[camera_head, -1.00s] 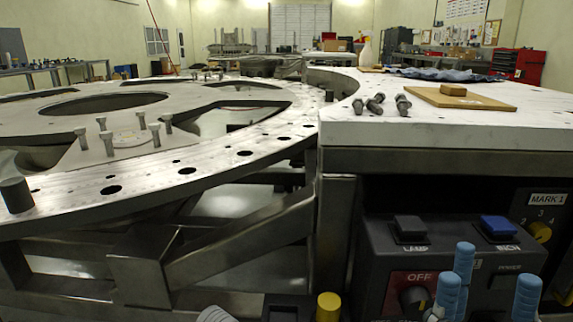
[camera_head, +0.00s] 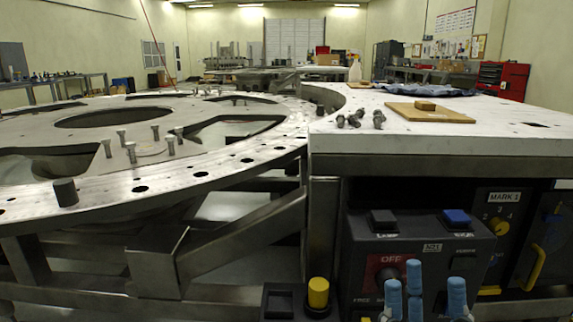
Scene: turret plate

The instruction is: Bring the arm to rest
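My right gripper (camera_head: 432,290) shows at the bottom right, in front of a dark control box. Most of the hand and the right arm are below the picture. My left gripper is not in view. The control box (camera_head: 366,252) has LAMP and INCH buttons and an OFF dial, partly near the fingertips.
A white-topped counter (camera_head: 470,130) stands above the box with bolts (camera_head: 355,117) and a wooden board (camera_head: 430,112). A large metal turret plate (camera_head: 215,175) with holes and upright pegs fills the left. A yellow knob (camera_head: 318,292) is left of the gripper. A yellow handle (camera_head: 534,268) is at right.

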